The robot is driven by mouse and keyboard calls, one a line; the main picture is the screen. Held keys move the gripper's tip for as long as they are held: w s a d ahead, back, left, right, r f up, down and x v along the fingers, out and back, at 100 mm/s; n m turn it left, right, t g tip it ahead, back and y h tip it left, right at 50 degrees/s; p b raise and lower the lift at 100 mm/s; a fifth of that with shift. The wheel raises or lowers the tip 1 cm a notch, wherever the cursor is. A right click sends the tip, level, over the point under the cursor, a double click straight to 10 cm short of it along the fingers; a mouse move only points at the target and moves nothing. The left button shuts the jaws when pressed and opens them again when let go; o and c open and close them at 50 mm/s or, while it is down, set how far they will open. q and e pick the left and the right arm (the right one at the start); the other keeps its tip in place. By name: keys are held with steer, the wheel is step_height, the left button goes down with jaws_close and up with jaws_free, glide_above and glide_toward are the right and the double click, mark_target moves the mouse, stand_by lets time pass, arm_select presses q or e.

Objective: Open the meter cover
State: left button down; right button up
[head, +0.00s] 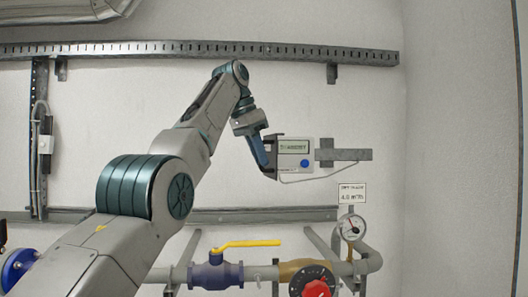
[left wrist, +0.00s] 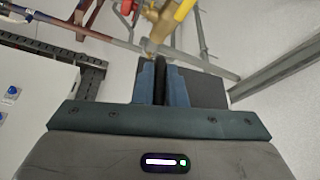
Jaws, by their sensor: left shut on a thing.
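The meter (head: 293,163) is a small light box with a greenish display and a blue button, mounted on the wall right of centre in the head view. Its display face is uncovered. A dark flap, which looks like the meter cover (head: 279,136), stands out at the meter's left side, mostly hidden by my gripper. My left gripper (head: 266,160) is at that left side, with its blue fingers shut on the dark flap. In the left wrist view, the fingers (left wrist: 161,85) close on a thin dark edge, and a dark panel (left wrist: 208,92) shows beside them. My right gripper is out of view.
A grey bracket (head: 343,154) holds the meter on its right. Below run pipes with a yellow-handled valve (head: 248,244), a red knob (head: 316,289) and a round gauge (head: 351,227). A slotted rail (head: 300,52) crosses the wall above.

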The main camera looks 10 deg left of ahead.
arm_select(q)
steer(key=shift+a+r+m, duration=0.1)
steer(key=shift+a+m, duration=0.2)
steer(key=shift+a, duration=0.05)
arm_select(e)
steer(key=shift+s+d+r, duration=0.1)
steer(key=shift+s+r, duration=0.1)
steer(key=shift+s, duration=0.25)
arm_select(q)
steer(key=c, duration=1.8)
jaws_free()
steer(key=shift+o, duration=0.2)
steer(key=shift+w, duration=0.2)
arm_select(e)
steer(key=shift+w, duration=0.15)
